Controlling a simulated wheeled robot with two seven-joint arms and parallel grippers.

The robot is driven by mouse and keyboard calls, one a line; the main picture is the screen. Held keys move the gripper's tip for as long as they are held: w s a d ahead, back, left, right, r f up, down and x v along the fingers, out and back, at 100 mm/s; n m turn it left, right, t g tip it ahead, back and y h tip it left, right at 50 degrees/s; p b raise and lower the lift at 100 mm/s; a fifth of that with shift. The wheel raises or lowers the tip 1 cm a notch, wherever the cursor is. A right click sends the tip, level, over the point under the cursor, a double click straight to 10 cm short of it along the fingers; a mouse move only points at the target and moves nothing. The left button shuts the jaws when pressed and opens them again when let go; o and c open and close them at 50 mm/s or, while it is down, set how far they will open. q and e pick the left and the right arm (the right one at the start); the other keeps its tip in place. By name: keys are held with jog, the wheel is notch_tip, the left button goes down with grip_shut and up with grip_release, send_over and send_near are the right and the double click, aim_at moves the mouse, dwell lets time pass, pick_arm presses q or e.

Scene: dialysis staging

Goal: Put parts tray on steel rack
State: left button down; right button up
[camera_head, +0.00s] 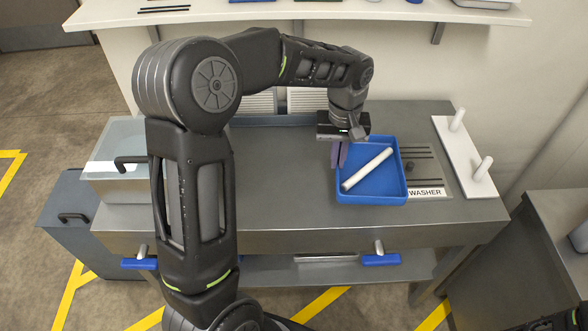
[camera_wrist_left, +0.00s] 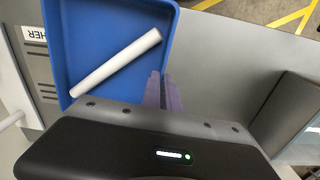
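The parts tray, a shallow blue square tray (camera_head: 372,198), lies on the steel counter and holds a white rod (camera_head: 367,168). Both also show in the left wrist view, tray (camera_wrist_left: 62,60) and rod (camera_wrist_left: 118,62). My left gripper (camera_head: 339,154) points down at the tray's left wall. In the left wrist view its two purple-grey fingers (camera_wrist_left: 161,90) are close together, one on each side of the wall, and look closed on it. The tray seems to rest on the counter. I cannot clearly identify a steel rack.
A "WASHER" label (camera_head: 428,192) and dark strips lie right of the tray, then a white board (camera_head: 458,150) with two upright pegs. A clear bin (camera_head: 115,180) stands at the counter's left. The counter's middle (camera_head: 285,180) is clear. A wall shelf (camera_head: 400,10) runs above.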

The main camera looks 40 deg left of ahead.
pick_arm(q)
jog(key=s+a+r+n, duration=0.2)
jog(key=s+a+n, duration=0.5)
jog(key=a+n, duration=0.3)
jog(key=n, duration=0.4)
jog(key=shift+s+a, duration=0.25)
jog(key=shift+a, duration=0.1)
jog(key=shift+f, duration=0.1)
jog(key=shift+f, duration=3.1)
jog(key=shift+f+p, duration=0.35)
jog(key=shift+f, duration=1.55)
